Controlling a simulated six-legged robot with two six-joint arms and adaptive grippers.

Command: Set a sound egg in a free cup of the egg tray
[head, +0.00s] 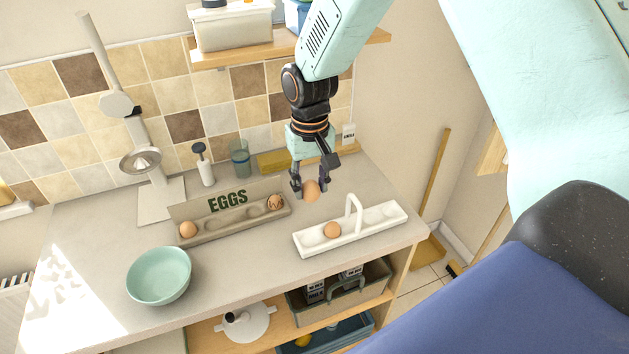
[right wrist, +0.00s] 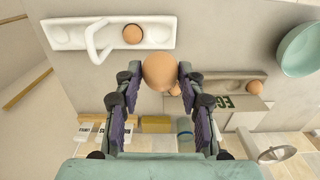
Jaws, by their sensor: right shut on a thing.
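My right gripper (head: 311,187) is shut on a plain brown egg (head: 312,190), held above the counter between the two trays. The held egg also shows in the right wrist view (right wrist: 160,71), between the fingers. The grey-beige egg tray (head: 222,231) has a back panel lettered EGGS. A brown egg (head: 188,229) sits in its left end cup, and an egg with dark crack-like marks (head: 275,202) sits at its right end. The cups between them look empty. A white handled tray (head: 373,224) holds one brown egg (head: 331,230). My left gripper is out of view.
A mint bowl (head: 159,277) stands at the counter's front left. A wall shelf (head: 232,53) hangs above. Bare counter lies between bowl and white tray.

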